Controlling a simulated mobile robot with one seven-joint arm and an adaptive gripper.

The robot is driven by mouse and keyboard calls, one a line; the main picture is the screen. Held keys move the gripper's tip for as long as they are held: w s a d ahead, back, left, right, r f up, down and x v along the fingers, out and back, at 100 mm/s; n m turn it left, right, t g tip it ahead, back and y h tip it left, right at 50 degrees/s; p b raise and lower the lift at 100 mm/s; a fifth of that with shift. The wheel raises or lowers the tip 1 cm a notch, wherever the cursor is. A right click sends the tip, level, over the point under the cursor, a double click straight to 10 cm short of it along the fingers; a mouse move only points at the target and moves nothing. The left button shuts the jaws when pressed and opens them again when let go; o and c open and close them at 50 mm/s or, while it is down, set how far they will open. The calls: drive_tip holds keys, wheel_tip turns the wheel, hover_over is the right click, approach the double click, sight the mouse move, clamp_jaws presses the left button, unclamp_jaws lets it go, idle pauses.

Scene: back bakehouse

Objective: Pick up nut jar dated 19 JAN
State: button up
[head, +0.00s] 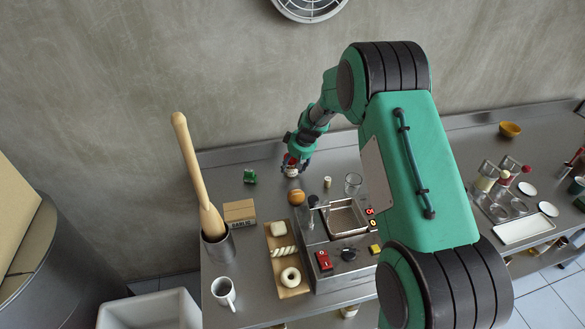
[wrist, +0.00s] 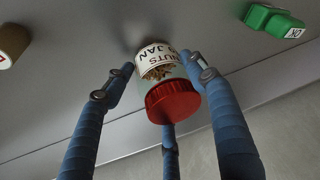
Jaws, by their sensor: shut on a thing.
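The nut jar (wrist: 172,98) is a small clear jar with a red lid, brown nuts and a white label. The label reads "NUTS" with "JAN" below; the day number is only partly in view. My gripper (wrist: 158,66) is shut on the jar, with blue fingers on both sides of it and another finger behind the lid. In the head view, my gripper (head: 293,163) is low over the back of the steel bench, with the jar (head: 291,172) small beneath it. I cannot tell whether the jar touches the bench.
A green object (head: 249,176) stands left of the jar; it also shows in the wrist view (wrist: 272,20). A round orange-brown thing (head: 297,197), a small pale cylinder (head: 327,182) and a glass (head: 353,184) stand nearby. A machine (head: 345,255) and pastry tray (head: 274,265) are in front.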

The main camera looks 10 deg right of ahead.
wheel_tip(320, 180, up, 10)
drive_tip(key=shift+p, duration=0.6)
drive_tip(key=shift+d, duration=0.1)
idle(0.6)
